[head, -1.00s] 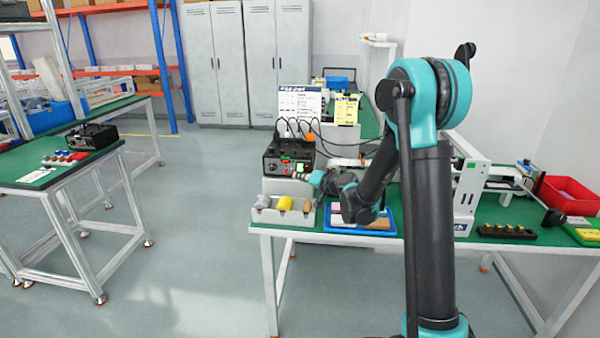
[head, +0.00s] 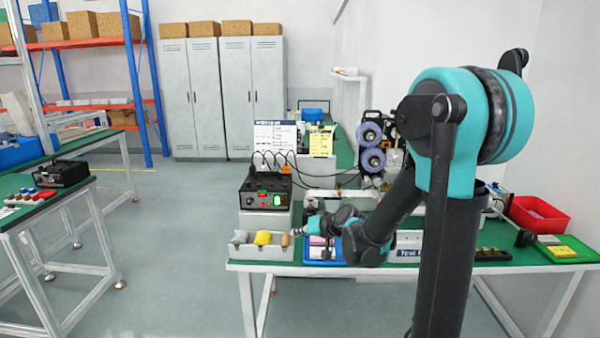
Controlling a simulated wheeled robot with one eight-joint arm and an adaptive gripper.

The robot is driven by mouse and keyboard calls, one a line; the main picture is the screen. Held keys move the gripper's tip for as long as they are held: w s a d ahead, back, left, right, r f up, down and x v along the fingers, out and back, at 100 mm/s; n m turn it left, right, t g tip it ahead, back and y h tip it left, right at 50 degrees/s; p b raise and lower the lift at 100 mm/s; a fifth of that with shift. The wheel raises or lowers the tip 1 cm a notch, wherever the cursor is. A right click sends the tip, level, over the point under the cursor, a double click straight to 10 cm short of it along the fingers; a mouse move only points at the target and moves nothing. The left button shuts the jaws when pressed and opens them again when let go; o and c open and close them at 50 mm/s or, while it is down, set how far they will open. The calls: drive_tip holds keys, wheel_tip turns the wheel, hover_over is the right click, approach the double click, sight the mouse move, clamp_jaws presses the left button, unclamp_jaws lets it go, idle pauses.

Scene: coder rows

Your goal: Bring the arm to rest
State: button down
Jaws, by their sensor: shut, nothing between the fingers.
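My arm reaches from the right over the green-topped bench (head: 560,250). My gripper (head: 298,231), small and partly blurred, points left at the end of the teal and black wrist. It is shut and empty. In the picture it lies just right of the grey parts tray (head: 265,252), close to the tan part (head: 285,240) at that tray's right end. I cannot tell whether it touches anything. My forearm hides part of the bench behind it.
A black box with lit displays (head: 265,190) stands behind the tray. A blue tray (head: 325,254) lies below my wrist. A machine with purple reels (head: 371,148) stands behind my arm. A red bin (head: 540,215) is at right. The floor at left centre is clear.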

drive_tip(key=s+d+f+g+h, duration=0.2)
drive_tip(key=s+d+f+h, duration=0.2)
drive_tip(key=s+d, duration=0.6)
drive_tip(key=s+d+f+m+g+h, duration=0.1)
drive_tip(key=s+d+f, duration=0.4)
drive_tip(key=s+d, duration=0.5)
drive_tip(key=s+g+h, duration=0.1)
drive_tip(key=s+h, duration=0.1)
drive_tip(key=s, duration=0.3)
drive_tip(key=shift+s+h, duration=0.15)
drive_tip(key=shift+h, duration=0.25)
